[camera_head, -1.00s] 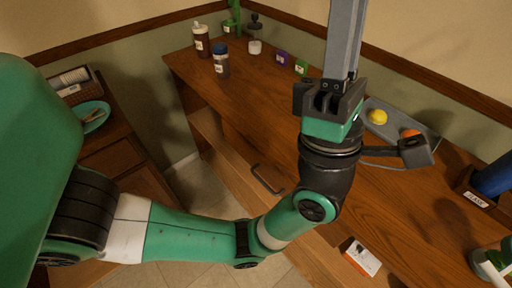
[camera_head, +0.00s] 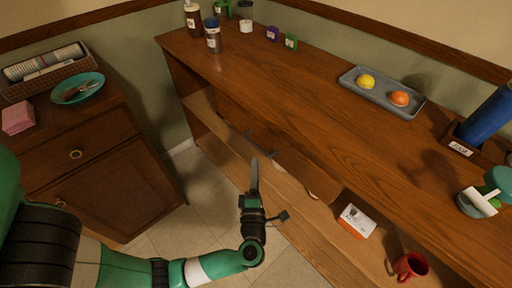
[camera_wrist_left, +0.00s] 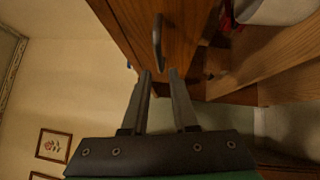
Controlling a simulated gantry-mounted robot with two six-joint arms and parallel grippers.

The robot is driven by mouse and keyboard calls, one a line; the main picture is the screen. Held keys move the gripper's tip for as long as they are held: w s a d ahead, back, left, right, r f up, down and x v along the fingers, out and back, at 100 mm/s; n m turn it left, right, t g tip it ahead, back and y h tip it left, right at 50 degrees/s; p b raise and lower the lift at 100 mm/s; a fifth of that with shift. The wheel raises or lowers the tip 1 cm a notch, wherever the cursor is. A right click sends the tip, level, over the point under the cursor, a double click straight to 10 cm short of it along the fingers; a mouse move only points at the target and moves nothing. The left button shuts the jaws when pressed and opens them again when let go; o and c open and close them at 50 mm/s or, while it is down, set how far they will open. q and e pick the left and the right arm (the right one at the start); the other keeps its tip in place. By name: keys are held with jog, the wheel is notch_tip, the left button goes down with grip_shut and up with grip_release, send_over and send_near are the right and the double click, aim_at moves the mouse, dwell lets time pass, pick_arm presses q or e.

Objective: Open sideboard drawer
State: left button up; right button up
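The long wooden sideboard (camera_head: 330,130) runs from the back left to the lower right. A wooden drawer front (camera_wrist_left: 185,25) with a dark bar handle (camera_wrist_left: 157,38) shows in the left wrist view. The handle also shows in the head view (camera_head: 262,144), partly lost against the dark front. My left gripper (camera_head: 254,162) is in front of and below the sideboard top, close to the handle. In the left wrist view its two fingers (camera_wrist_left: 160,76) are apart with nothing between them, and the handle lies just beyond the tips. My right gripper is not in view.
A lower shelf (camera_head: 290,208) carries a white and orange box (camera_head: 356,221) and a red mug (camera_head: 410,266). On the sideboard top are a grey tray (camera_head: 382,92) with fruit and several bottles. A smaller cabinet (camera_head: 100,190) stands at the left. Tiled floor (camera_head: 205,225) between is clear.

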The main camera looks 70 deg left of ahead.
aim_at(257, 145)
pick_arm(q)
jog(key=b+x, duration=0.1)
jog(key=x, duration=0.7)
jog(key=shift+w+a+r+b, duration=0.1)
jog(key=shift+a+r+b, duration=0.05)
jog(key=shift+b, duration=0.15)
grip_shut()
dwell(0.8)
